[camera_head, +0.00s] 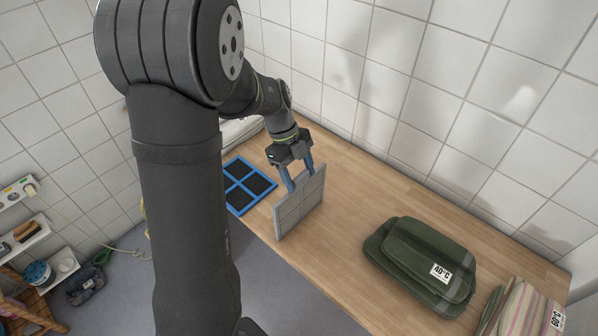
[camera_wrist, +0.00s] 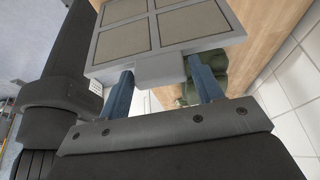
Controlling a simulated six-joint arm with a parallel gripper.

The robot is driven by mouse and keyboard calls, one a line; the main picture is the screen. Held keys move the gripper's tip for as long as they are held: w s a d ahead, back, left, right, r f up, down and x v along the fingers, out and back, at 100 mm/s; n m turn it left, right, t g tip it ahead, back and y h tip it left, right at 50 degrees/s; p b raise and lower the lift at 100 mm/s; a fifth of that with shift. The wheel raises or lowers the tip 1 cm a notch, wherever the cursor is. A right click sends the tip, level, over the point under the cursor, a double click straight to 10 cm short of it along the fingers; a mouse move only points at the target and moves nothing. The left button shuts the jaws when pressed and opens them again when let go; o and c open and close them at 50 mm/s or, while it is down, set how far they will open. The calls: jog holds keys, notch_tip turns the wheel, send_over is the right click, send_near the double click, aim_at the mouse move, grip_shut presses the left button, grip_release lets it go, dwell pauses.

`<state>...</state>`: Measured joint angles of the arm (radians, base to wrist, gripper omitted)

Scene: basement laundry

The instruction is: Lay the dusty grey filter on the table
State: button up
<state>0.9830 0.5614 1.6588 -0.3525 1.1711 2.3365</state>
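The dusty grey filter (camera_head: 301,204) is a square pale frame with beige panes. It is upright, near the front edge of the wooden table (camera_head: 352,190); I cannot tell whether its lower edge touches the table. My gripper (camera_head: 298,178) is above it, its blue fingers pointing down at its top edge. In the wrist view the filter (camera_wrist: 160,30) has a short grey tab between my two fingers (camera_wrist: 160,75). The fingers lie close against both sides of the tab, and my gripper appears shut on it.
A blue-framed filter with dark panes (camera_head: 249,186) lies flat left of the grey one. A folded green bundle labelled 40°C (camera_head: 420,262) lies to the right, with a striped bundle labelled 60°C (camera_head: 522,310) beyond. Bare table lies between the grey filter and the green bundle. A tiled wall (camera_head: 400,80) stands behind.

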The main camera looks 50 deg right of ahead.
jog(key=shift+o, duration=0.9)
jog(key=shift+r, duration=0.1)
jog(key=v, duration=1.2)
jog(key=x, duration=1.2)
jog(key=shift+r, duration=1.95)
